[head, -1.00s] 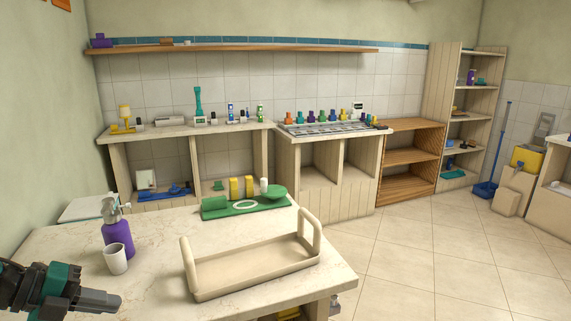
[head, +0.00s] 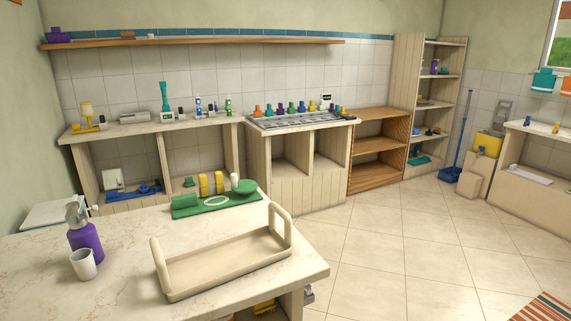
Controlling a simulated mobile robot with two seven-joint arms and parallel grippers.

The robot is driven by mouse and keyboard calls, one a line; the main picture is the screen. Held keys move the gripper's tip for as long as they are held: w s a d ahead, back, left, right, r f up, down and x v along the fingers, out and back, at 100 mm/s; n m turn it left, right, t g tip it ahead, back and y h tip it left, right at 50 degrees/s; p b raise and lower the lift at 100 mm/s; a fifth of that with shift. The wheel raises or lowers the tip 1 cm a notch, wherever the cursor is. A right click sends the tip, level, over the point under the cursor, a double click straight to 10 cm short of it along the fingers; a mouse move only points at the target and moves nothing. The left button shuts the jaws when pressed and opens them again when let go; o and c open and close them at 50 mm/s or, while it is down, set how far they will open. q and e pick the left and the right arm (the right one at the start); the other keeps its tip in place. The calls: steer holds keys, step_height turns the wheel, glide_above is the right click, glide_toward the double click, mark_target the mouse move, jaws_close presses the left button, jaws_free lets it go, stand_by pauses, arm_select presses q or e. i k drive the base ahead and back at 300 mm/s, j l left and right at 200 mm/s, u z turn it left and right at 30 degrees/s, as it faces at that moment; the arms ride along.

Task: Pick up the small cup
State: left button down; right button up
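A small white cup (head: 83,264) stands upright on the near marble-look table (head: 122,265) at the lower left of the head view. It is just in front of a purple pump bottle (head: 85,240) and overlaps its base in the picture. The cup's rim faces up and nothing holds it. Neither of my grippers is in view.
A beige tray with two raised handles (head: 225,264) sits right of the cup. Open tiled floor (head: 390,250) is to the right. Counters and shelves line the back wall.

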mark_target(82, 261)
steer(key=u, duration=1.35)
